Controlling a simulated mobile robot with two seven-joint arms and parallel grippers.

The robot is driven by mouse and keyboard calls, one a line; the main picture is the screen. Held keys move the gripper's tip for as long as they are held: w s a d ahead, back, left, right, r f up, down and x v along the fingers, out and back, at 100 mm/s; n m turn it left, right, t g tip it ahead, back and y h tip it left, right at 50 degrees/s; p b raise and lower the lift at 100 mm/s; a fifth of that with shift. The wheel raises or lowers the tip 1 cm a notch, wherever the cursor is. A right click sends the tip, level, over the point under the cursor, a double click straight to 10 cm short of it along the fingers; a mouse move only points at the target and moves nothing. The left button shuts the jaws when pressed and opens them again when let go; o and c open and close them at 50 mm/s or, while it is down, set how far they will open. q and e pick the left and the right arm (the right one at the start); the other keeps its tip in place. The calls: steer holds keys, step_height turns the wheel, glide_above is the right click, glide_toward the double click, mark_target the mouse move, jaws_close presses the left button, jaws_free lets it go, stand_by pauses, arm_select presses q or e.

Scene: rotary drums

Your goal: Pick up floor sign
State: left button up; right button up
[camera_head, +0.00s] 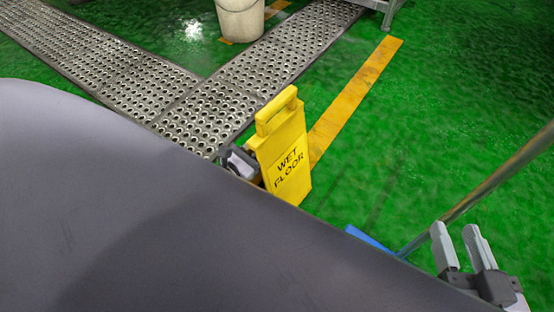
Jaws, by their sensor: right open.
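The yellow floor sign (283,155) with "WET FLOOR" on it stands on the green floor in the middle of the view. It has a handle at its top, and its lower part is partly hidden by my large grey body. Part of my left gripper (239,162) shows at the sign's left edge. Its fingers are mostly hidden, so I cannot tell whether it touches the sign. My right gripper (459,247) is at the lower right, open and empty, well apart from the sign.
A pole (480,192) slants in from the right near my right gripper, with a blue piece (368,238) by its lower end. Perforated metal grating (225,92) crosses the floor behind the sign. A whitish bucket (240,20) stands at the back. Green floor at right is mostly clear.

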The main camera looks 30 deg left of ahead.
arm_select(q)
jaws_close()
stand_by(1.4)
steer(key=shift+w+r, duration=0.1)
steer(key=shift+r, duration=0.05)
